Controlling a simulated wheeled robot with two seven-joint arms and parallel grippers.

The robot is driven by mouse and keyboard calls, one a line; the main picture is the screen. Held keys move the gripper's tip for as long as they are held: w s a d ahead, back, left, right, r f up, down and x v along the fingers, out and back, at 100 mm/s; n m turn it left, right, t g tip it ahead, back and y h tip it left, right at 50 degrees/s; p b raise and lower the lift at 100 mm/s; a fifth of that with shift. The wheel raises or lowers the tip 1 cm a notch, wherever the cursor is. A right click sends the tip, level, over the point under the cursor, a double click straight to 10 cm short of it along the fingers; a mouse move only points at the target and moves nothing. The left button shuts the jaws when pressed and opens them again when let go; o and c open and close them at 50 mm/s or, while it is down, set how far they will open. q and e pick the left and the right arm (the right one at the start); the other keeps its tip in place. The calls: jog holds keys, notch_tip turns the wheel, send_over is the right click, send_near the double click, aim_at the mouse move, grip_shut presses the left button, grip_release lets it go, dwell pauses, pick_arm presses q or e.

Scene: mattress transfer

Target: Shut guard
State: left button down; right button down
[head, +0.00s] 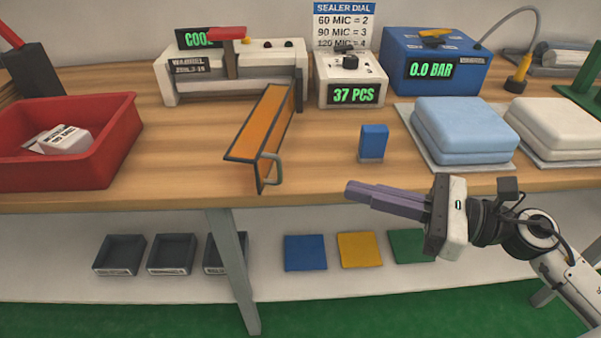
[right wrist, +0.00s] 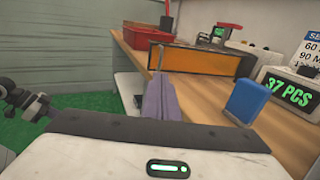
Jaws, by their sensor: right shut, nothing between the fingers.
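The guard (head: 260,125) is an orange panel in a dark frame. It stands on edge, swung out from the white sealer (head: 285,87) toward the table's front edge. The guard also shows in the right wrist view (right wrist: 195,62), ahead of the fingers. My right gripper (head: 352,190) has purple fingers, shut and empty. It points left, in front of the table edge, to the right of the handle and apart from it. It also shows in the right wrist view (right wrist: 159,84).
A blue block (head: 373,140) stands near the table edge, between guard and mattresses. A red bin (head: 120,130) is left of the guard. A dial box (head: 340,65) and a blue pump box (head: 400,50) stand behind. A blue mattress (head: 465,125) lies right.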

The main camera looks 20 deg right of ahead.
jog(key=p+x, duration=0.2)
jog(key=x, duration=0.9)
jog(key=shift+d, duration=0.1)
jog(key=shift+p, duration=0.3)
